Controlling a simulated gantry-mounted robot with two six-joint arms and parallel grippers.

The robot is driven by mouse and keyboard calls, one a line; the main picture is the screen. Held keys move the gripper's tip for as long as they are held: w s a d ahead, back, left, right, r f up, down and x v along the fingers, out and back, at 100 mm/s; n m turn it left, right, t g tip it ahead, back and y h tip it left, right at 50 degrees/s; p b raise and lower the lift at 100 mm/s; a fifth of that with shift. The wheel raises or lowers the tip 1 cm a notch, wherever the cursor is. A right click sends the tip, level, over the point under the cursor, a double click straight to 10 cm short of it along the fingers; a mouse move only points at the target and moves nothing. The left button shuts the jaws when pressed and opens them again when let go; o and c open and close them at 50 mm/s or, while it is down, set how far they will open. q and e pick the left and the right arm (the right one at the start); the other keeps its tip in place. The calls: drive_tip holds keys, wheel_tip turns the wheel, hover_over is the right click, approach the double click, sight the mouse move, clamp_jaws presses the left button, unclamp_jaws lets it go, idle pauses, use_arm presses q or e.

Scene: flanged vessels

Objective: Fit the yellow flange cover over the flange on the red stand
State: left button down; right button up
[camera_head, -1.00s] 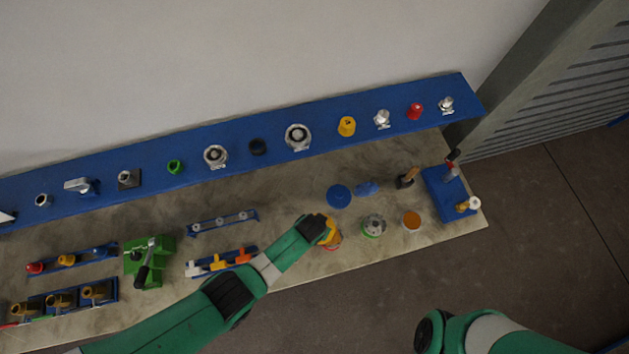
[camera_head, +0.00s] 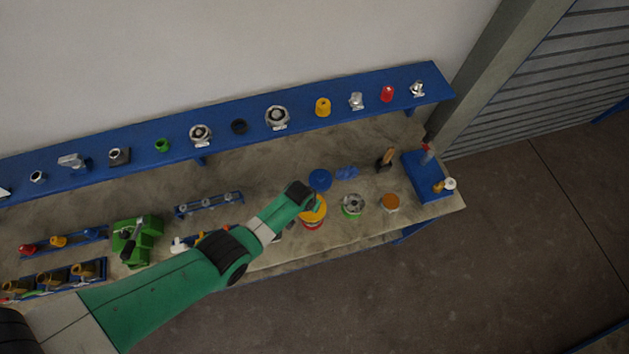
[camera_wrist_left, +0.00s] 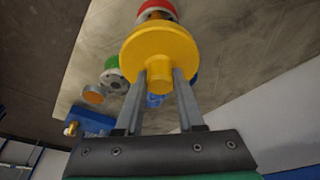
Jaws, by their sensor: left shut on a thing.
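The yellow flange cover (camera_head: 316,209) shows at my left gripper's tip in the head view. My left gripper (camera_wrist_left: 159,82) is shut on the cover's central knob, one finger on each side of it. The cover's wide yellow disc (camera_wrist_left: 160,43) faces the wrist camera. The red stand (camera_head: 313,227) is at the cover's lower side in the head view, and its red part (camera_wrist_left: 157,9) shows beyond the disc in the wrist view. The cover hides the flange, so I cannot tell whether the two touch. My right gripper is out of view.
A grey flange on a green stand (camera_head: 353,206) and an orange-topped piece (camera_head: 391,203) stand to the right. A blue disc (camera_head: 320,180) lies behind. The bench's front edge is close. A blue shelf (camera_head: 180,151) with several parts runs along the wall.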

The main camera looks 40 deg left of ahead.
use_arm(q)
drive_tip(key=shift+f+b, duration=2.2)
drive_tip(key=shift+f, duration=0.1)
drive_tip(key=shift+f, duration=0.15)
drive_tip(key=shift+f+b, duration=2)
drive_tip(key=shift+b, duration=0.2)
drive_tip(key=shift+c, duration=2.2)
unclamp_jaws()
drive_tip(key=shift+r, duration=0.1)
